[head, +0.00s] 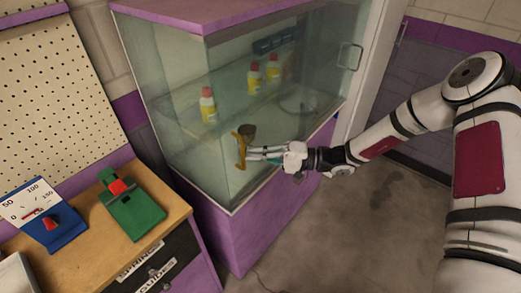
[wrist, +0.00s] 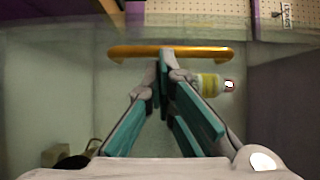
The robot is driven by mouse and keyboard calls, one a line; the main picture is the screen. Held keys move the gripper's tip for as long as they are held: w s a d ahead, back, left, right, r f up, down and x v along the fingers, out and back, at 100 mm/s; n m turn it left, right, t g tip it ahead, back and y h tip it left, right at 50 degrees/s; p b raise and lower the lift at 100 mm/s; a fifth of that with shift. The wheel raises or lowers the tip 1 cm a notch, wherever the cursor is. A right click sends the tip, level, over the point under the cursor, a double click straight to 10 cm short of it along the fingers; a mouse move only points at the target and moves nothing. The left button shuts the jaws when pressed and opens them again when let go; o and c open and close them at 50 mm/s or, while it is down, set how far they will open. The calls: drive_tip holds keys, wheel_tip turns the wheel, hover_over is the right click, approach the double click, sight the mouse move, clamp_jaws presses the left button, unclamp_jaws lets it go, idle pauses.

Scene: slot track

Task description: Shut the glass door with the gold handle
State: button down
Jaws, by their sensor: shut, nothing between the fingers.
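The gold handle (head: 241,150) is an upright bar on the front glass door (head: 222,120) of a cabinet, near the cabinet's front left corner. In the wrist view the handle (wrist: 118,52) lies across the top of the picture. My gripper (head: 249,154) is shut and empty, with its fingertips at the handle. In the wrist view the fingertips (wrist: 164,62) are close to the handle's middle; I cannot tell whether they touch it. The door looks close to the cabinet front, but any small gap at its edge cannot be made out.
Yellow bottles with red caps (head: 208,105) stand inside the cabinet. A steel handle (head: 349,56) is at its right. A wooden bench (head: 180,215) with a green device (head: 132,208) and a blue gauge (head: 50,220) stands at the left. The floor (head: 345,240) in front is clear.

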drive_tip(key=shift+w, duration=0.1)
idle(0.3)
drive_tip(key=w+d+b, duration=0.2)
drive_tip(key=d+b, duration=0.1)
drive_tip(key=d, duration=1)
drive_tip(key=s+d+r+t+h, duration=0.2)
drive_tip(key=s+d+r+h, duration=0.3)
drive_tip(key=s+r+h, duration=0.4)
drive_tip(key=s+d+r+t+h, duration=0.3)
drive_tip(key=s+d+r+h, duration=0.3)
drive_tip(key=s+r+h, duration=0.3)
drive_tip(key=s+r, duration=0.4)
drive_tip(key=s, duration=0.2)
drive_tip(key=shift+s+d, duration=0.15)
drive_tip(key=shift+d, duration=0.1)
drive_tip(key=shift+r, duration=0.1)
